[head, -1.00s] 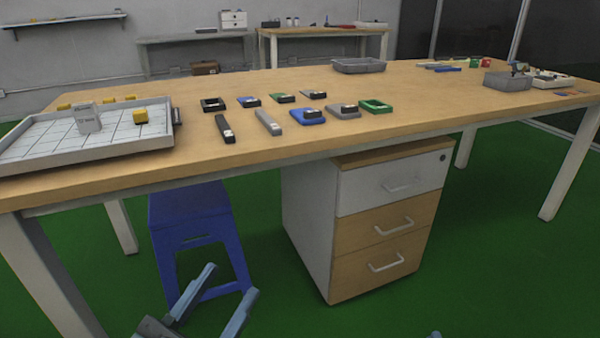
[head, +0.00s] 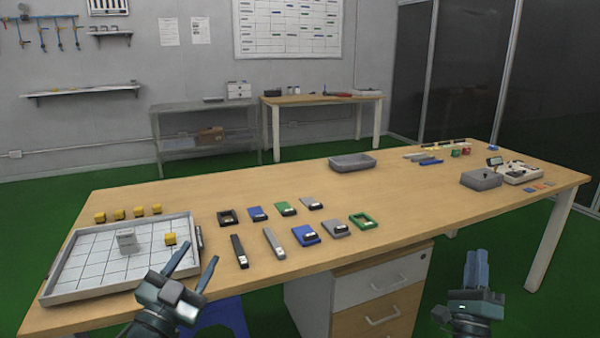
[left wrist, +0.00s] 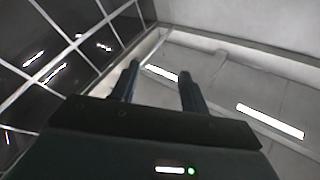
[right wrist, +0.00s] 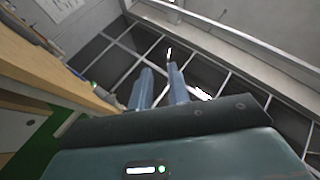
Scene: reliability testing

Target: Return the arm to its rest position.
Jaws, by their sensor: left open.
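My left gripper (head: 200,251) is raised in front of the near table edge, beside the white gridded tray (head: 68,292) at the left. Its fingers are spread, with nothing between them; in the left wrist view (left wrist: 158,70) they point at the ceiling lights. My right gripper (head: 477,252) is up in front of the table's right part, over the green floor. Its fingers point upward, close together; the right wrist view (right wrist: 160,68) shows a narrow empty gap between them. Neither gripper touches anything.
The wooden table (head: 400,205) carries several small coloured cases, a grey bin (head: 353,162) and another grey bin (head: 481,179) at the right. A drawer cabinet (head: 372,280) and a blue stool (head: 222,318) are below. Open floor lies at the right.

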